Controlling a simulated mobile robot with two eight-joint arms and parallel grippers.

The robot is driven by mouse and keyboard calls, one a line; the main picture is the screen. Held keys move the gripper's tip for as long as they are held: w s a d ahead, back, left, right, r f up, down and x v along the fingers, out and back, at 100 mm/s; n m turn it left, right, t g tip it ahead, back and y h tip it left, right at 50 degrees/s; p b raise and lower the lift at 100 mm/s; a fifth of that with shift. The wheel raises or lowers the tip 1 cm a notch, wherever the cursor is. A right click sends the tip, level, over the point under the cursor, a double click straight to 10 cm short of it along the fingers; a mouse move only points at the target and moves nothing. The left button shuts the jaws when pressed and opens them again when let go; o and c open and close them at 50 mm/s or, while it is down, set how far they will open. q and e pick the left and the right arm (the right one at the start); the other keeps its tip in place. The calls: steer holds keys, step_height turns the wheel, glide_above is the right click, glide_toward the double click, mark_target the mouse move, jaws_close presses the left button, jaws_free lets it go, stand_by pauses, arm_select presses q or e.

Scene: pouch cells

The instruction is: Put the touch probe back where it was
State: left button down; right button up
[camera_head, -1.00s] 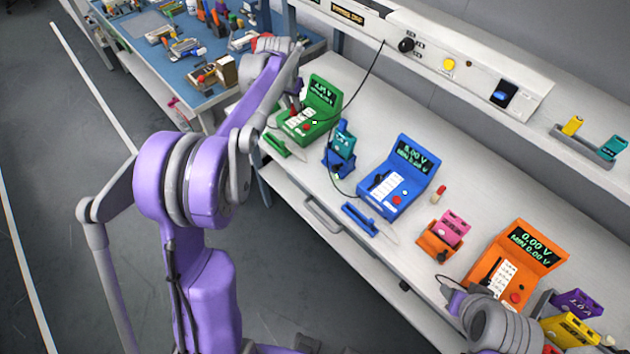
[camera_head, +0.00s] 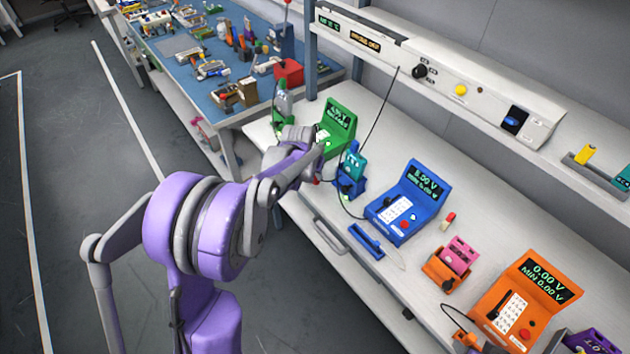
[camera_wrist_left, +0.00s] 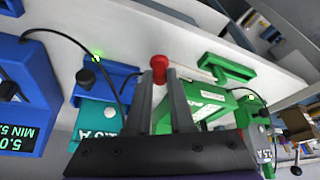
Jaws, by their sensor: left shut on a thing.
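My left gripper (camera_head: 318,172) is over the front of the green meter (camera_head: 339,120), at the far left of the bench. In the left wrist view its two fingers (camera_wrist_left: 160,85) are shut on a slim red-ended piece, which I take to be the touch probe (camera_wrist_left: 158,64). A small red spot also shows beside the gripper in the head view. In the left wrist view a green slotted bar (camera_wrist_left: 228,67) lies beyond the fingers, apart from the red end. My arm hides that bar in the head view. My right gripper is out of view.
A blue stand with a teal cell (camera_head: 354,160) is close to the right of my left gripper. The blue meter (camera_head: 420,185), blue bar (camera_head: 366,241), pink cell (camera_head: 459,252) and orange meter (camera_head: 540,285) are further right. A thin black cable hangs behind the green meter.

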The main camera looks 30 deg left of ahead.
mark_target(315, 181)
arm_select(q)
steer(key=shift+f, duration=1.5)
steer(key=shift+f, duration=0.1)
steer(key=shift+f, duration=0.15)
steer(key=c, duration=0.8)
jaws_free()
